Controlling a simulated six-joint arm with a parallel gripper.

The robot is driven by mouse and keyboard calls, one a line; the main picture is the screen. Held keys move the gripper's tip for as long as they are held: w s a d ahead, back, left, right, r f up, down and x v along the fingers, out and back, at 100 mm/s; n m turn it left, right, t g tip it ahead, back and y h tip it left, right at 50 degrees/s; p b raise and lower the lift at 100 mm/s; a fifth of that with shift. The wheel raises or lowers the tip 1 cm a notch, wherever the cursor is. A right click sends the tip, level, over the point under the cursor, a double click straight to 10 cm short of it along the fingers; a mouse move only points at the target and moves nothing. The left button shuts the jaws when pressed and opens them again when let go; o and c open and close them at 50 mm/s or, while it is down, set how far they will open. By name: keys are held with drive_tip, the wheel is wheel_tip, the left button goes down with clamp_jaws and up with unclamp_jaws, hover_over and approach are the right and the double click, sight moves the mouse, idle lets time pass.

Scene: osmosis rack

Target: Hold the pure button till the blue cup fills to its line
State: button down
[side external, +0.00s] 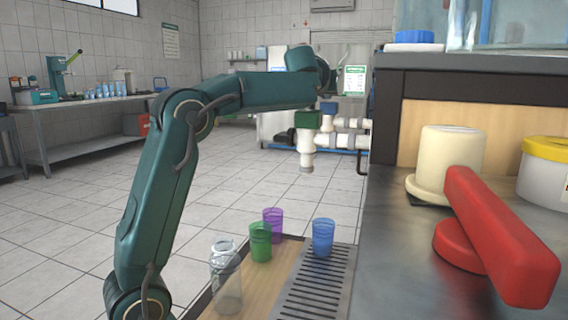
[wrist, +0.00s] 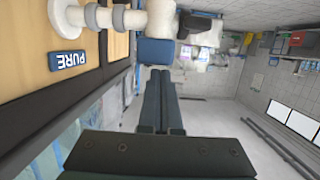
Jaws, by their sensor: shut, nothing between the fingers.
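The blue cup (side external: 323,238) stands upright on the slotted drip grate (side external: 312,290); its line and water level are too small to make out. A blue block (wrist: 157,51), seemingly the pure button, sits by white piping near the PURE sign (wrist: 69,61). In the side view a blue block (side external: 328,107) shows on the white pipes, behind a green one (side external: 307,121) with a white spout. My gripper (wrist: 160,72) is shut and empty, its fingertips at the edge of the blue block. I cannot tell whether they touch it. In the side view the fingers are not clear.
A green cup (side external: 260,242), a purple cup (side external: 272,223) and a clear jar (side external: 226,275) stand left of the grate. A red handle (side external: 500,235) and a cream container (side external: 448,160) are on the metal counter at right.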

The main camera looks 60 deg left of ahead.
drive_tip(key=shift+f, duration=1.3)
idle(1.3)
drive_tip(key=s+a+r, duration=0.6)
drive_tip(key=s+r, duration=0.4)
drive_tip(key=r, duration=0.2)
idle(0.4)
